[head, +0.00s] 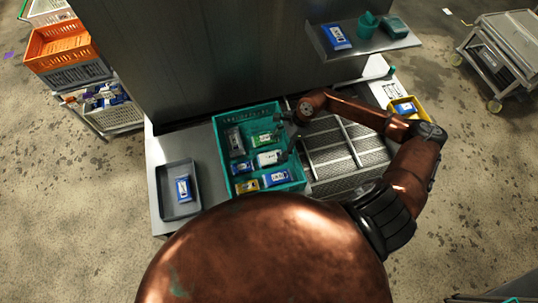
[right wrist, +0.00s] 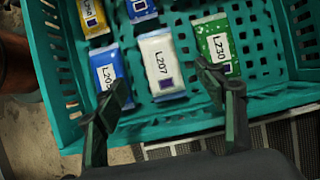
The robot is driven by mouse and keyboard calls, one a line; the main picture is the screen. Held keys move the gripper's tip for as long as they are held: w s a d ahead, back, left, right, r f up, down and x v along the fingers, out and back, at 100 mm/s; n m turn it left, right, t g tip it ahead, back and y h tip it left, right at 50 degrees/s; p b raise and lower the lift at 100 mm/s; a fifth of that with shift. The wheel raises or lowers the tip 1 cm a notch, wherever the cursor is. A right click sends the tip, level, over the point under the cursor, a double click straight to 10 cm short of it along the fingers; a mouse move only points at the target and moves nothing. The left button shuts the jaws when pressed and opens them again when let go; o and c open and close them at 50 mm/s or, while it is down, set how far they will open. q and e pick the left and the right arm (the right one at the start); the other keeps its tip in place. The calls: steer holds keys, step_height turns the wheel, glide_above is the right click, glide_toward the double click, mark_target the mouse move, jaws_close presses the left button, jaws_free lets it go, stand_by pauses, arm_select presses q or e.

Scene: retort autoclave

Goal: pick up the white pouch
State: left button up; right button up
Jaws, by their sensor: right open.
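My right gripper (right wrist: 162,80) is open and empty. In the wrist view its fingertips appear on either side of the white pouch's near end, the left one over a blue pouch (right wrist: 107,70) and the right one by a green pouch (right wrist: 220,48). I cannot tell its height above the pouches. In the head view the gripper (head: 291,140) is at the crate's right wall. My left gripper is out of view.
A yellow pouch (right wrist: 92,14) and another blue pouch (right wrist: 140,8) lie in the crate too. A grey tray (head: 165,205) with a blue pouch stands left of the crate. A metal grating (head: 335,160) lies to the right. A shelf (head: 375,42) juts out above.

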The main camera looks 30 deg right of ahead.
mark_target(272, 156)
steer(key=shift+d+f, duration=0.2)
steer(key=shift+f, duration=0.25)
steer(key=x, duration=0.2)
steer(key=shift+a+f+p, duration=0.15)
steer(key=shift+f+p, duration=0.1)
steer(key=shift+p, duration=0.15)
steer(key=p+x, duration=0.1)
steer(key=x, duration=0.2)
steer(key=shift+f, duration=0.25)
steer(key=shift+w+a+f, duration=0.1)
steer(key=shift+a+f, duration=0.05)
steer(key=shift+f, duration=0.15)
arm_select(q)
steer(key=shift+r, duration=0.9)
arm_select(e)
steer(key=shift+f, duration=0.15)
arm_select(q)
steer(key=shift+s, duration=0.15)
arm_select(e)
steer(key=c, duration=1.3)
